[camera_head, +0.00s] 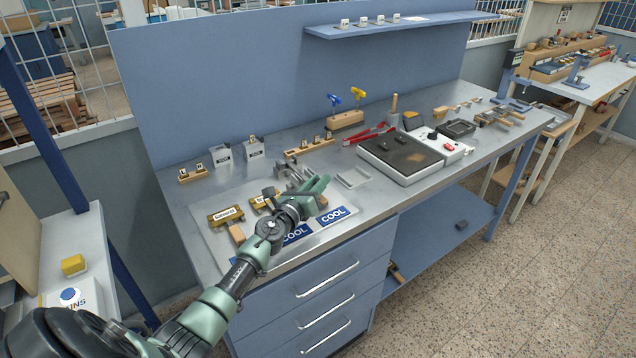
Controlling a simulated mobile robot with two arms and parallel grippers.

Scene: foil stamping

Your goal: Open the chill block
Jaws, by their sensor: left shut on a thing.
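A grey metal block assembly (291,172), which looks like the chill block, stands on the bench just behind my left gripper. My left gripper (318,192) is green and reaches in from the lower left. It is shut on a small part at the front of this block, mostly hidden by the fingers. I cannot tell how far the block is open. Blue COOL labels (333,215) lie on the light mat (207,238) in front of the gripper. My right gripper is not in view.
Wooden pieces with brass-coloured plates (226,215) lie left of the gripper. Small grey boxes (220,156) and a wooden rack (310,146) stand behind. A hot plate with a dark top (398,152) is to the right. Bare bench lies along the front edge right of the mat.

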